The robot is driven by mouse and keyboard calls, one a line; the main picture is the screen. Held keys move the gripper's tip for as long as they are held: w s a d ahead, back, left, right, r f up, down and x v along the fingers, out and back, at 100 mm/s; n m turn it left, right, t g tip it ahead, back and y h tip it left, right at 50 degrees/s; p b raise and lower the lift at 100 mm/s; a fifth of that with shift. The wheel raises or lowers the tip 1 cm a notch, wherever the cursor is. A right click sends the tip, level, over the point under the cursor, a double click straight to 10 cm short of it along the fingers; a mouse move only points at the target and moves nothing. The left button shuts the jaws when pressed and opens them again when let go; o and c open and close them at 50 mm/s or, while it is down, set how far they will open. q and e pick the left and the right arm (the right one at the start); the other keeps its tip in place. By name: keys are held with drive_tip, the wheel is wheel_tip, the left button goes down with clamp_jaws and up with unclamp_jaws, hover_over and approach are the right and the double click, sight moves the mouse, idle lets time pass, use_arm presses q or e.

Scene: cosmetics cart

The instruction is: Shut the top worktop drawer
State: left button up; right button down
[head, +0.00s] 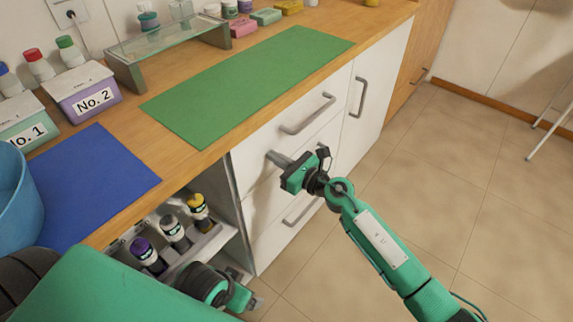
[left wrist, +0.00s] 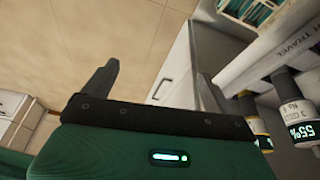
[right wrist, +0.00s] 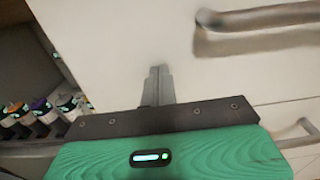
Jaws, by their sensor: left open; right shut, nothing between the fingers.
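The top worktop drawer (head: 290,108) has a white front with a grey bar handle (head: 308,114), under the wooden worktop. Its front looks flush or nearly flush with the cabinet; I cannot tell if a small gap is left. My right gripper (head: 276,157) is shut and empty, with its fingertips at the lower part of this front, left of and below the handle. In the right wrist view the fingertips (right wrist: 158,72) are close against the white panel; contact is unclear. My left gripper (left wrist: 155,82) is open and empty, low near the open shelf.
Lower drawers with a handle (head: 302,210) sit below. The open shelf left of them holds several bottles (head: 172,230). A green mat (head: 250,85), a blue mat (head: 92,185) and labelled boxes (head: 82,95) lie on the worktop.

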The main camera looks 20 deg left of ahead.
drive_tip(key=shift+a+r, duration=0.15)
drive_tip(key=shift+r, duration=0.1)
drive_tip(key=shift+r, duration=0.1)
